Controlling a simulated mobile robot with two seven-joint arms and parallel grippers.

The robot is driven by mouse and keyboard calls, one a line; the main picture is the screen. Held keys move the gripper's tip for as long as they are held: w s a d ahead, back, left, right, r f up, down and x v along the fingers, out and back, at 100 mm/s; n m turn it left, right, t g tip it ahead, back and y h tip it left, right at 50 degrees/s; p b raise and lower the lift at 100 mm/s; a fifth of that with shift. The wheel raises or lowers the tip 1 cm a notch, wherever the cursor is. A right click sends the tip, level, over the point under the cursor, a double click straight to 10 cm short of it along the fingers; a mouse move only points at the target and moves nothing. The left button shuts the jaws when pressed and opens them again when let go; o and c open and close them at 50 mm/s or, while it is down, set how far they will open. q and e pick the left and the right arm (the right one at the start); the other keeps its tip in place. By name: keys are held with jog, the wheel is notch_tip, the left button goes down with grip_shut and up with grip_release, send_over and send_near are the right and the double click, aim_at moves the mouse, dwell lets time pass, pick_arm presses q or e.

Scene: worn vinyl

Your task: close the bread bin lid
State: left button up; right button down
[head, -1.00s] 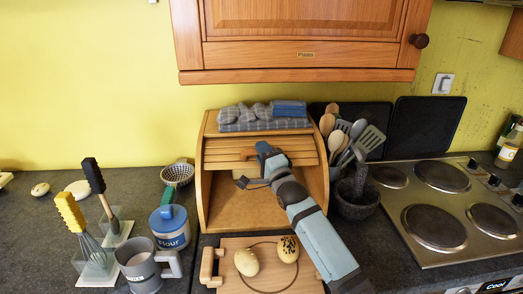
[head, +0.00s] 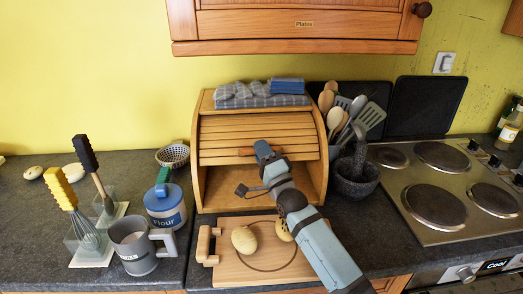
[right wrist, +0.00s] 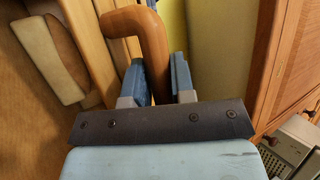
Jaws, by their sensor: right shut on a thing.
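The wooden bread bin (head: 200,190) stands on the counter against the yellow wall. Its slatted roll lid (head: 240,128) is partly down, covering the upper front, and the lower part of the front is open. My right gripper (head: 264,150) is at the lid's lower edge, shut on the lid handle (head: 246,152). In the right wrist view the curved wooden handle (right wrist: 153,45) is between the two blue fingers of the gripper (right wrist: 157,80). My forearm hides part of the bin opening. My left gripper is not in view.
A cutting board (head: 215,272) with two bread rolls lies in front of the bin. A flour tin (head: 166,208) and grey mug (head: 138,250) stand left. A mortar (head: 353,182) and utensils stand close right, beside the hob (head: 420,235). Folded cloths (head: 260,97) lie on top.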

jog(key=c, duration=1)
grip_release()
jog(key=shift+b+v, duration=0.35)
jog(key=shift+v, duration=3.4)
jog(key=shift+c, duration=0.2)
